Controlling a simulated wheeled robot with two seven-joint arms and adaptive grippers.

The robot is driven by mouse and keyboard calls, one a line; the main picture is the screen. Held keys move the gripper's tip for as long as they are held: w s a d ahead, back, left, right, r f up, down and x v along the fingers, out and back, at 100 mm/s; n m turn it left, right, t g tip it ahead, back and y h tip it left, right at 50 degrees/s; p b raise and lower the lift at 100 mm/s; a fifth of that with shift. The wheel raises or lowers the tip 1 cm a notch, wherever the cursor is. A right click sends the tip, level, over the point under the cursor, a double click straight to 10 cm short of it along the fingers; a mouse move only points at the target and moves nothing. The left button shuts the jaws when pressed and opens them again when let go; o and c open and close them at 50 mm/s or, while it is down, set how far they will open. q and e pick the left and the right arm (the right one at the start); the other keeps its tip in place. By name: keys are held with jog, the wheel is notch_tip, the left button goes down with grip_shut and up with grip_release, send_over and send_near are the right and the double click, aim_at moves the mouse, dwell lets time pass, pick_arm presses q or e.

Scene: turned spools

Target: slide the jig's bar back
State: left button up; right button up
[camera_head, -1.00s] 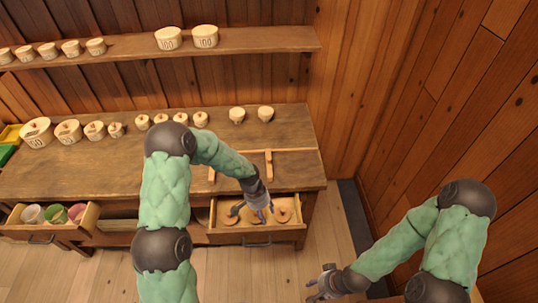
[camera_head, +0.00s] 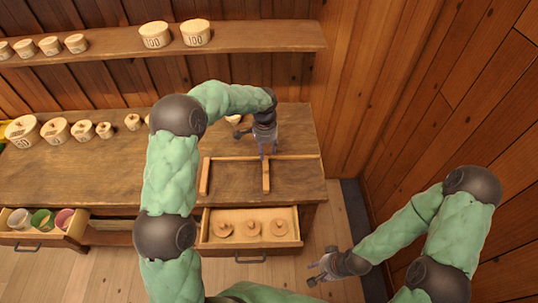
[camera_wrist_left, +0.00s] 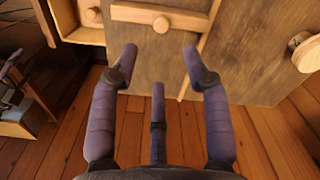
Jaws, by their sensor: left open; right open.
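The jig on the bench has a long thin back rail (camera_head: 300,156), a short wooden piece at its left end (camera_head: 205,177) and a wooden bar (camera_head: 266,178) running forward from the rail. My left gripper (camera_head: 263,154) points down over the bar's rear end, by the rail. In the left wrist view its fingers (camera_wrist_left: 158,55) are spread and empty, with the bar beyond the tips. My right gripper (camera_head: 312,273) is open and empty, low at the right, away from the bench.
An open drawer (camera_head: 292,244) below the jig holds three knobbed discs. Another open drawer (camera_head: 70,237) at the left holds coloured cups. Lidded tubs line the back of the bench and the shelf (camera_head: 260,37). A wooden wall (camera_head: 430,110) stands at the right.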

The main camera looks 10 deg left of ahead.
aim_at(266, 167)
pick_arm(q)
notch_tip(266, 167, down, 11)
jog(key=shift+w+r, duration=0.15)
dwell(0.4)
grip_shut()
